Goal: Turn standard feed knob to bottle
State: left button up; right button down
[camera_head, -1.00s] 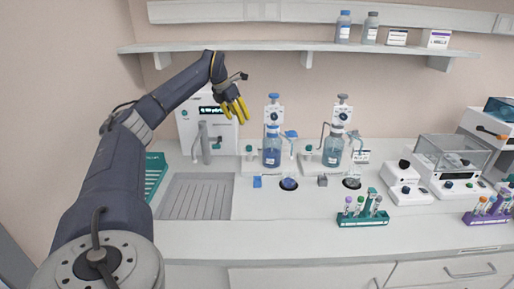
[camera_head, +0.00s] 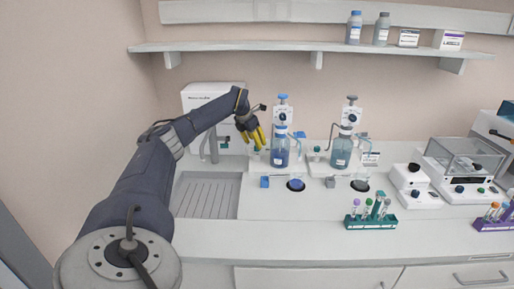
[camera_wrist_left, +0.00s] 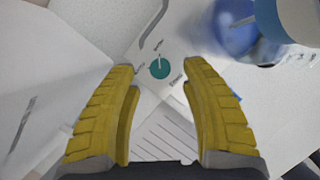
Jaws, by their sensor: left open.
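A round teal knob (camera_wrist_left: 159,68) with a pale pointer line sits on a white panel in the left wrist view. Small labels surround it, too small to read surely. My left gripper (camera_head: 255,144) is open, with its yellow fingers just in front of the blue-topped dispenser's base. In the left wrist view its fingers (camera_wrist_left: 160,75) lie on either side of the knob, apart from it. The dispenser's blue bottle (camera_head: 279,152) stands right of the gripper and shows blurred in the left wrist view (camera_wrist_left: 236,28). In the head view the gripper hides the knob. My right gripper is out of view.
A second, grey-topped dispenser with a bottle (camera_head: 341,152) stands to the right. A white machine (camera_head: 205,97) is behind my left arm, near a ribbed sink tray (camera_head: 208,196). A teal tube rack (camera_head: 371,222) stands in front. The front counter is mostly clear.

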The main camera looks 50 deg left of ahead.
pick_arm(q)
jog(key=shift+x, duration=1.7)
jog(key=shift+o, duration=0.3)
grip_shut()
